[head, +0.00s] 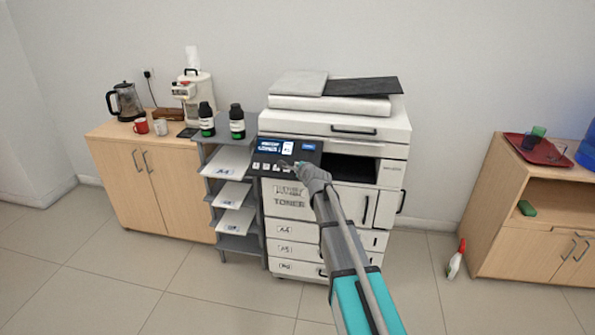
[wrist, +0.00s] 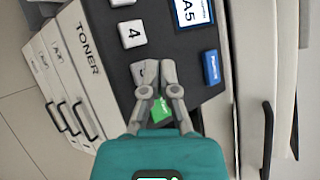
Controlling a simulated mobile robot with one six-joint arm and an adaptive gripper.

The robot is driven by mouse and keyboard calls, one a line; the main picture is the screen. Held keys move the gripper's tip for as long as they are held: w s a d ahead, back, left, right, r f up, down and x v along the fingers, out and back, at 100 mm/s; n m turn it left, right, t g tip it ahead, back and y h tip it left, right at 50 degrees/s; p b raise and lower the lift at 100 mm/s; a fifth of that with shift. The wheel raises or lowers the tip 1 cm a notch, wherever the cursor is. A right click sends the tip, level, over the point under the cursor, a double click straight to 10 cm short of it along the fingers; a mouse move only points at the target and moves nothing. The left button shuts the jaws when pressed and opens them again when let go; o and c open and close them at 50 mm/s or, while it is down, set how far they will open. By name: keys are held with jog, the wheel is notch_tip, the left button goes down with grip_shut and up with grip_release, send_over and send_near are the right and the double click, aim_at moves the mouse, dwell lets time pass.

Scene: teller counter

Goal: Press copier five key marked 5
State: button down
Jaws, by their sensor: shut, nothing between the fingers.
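The copier (head: 335,125) stands against the wall, with a dark control panel (head: 268,160) on its left front. In the wrist view the panel (wrist: 182,52) carries a white key marked 4 (wrist: 131,34), a blue key (wrist: 210,67), a green key (wrist: 160,116) and a lit screen (wrist: 194,12) reading A5. My gripper (head: 297,164) is shut and empty, its tips over the panel. In the wrist view its fingertips (wrist: 153,68) lie below the 4 key in the picture and cover the spot beside it. The key marked 5 is not clearly readable; the fingers hide that area. I cannot tell whether the tips touch.
A paper shelf (head: 238,198) with dark bottles (head: 237,122) on top stands left of the copier. Left of it is a wooden cabinet (head: 170,188) with a coffee maker (head: 195,92).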

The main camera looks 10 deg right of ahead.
jog(key=shift+w+d+f+b, duration=0.15)
jog(key=shift+w+f+b, duration=0.3)
jog(key=shift+f+b, duration=0.3)
dwell(1.7)
jog(key=shift+r, duration=0.1)
jog(key=shift+s+r+p, duration=0.45)
jog(key=shift+r+p, duration=0.2)
jog(key=shift+p, duration=0.1)
dwell(0.4)
jog(key=r+p, duration=0.1)
jog(key=s+r+p, duration=0.1)
jog(key=p, duration=0.1)
jog(key=s+a+r+p, duration=0.1)
jog(key=r, duration=0.1)
jog(key=shift+s+r, duration=0.1)
jog(key=shift+s, duration=0.15)
dwell(0.8)
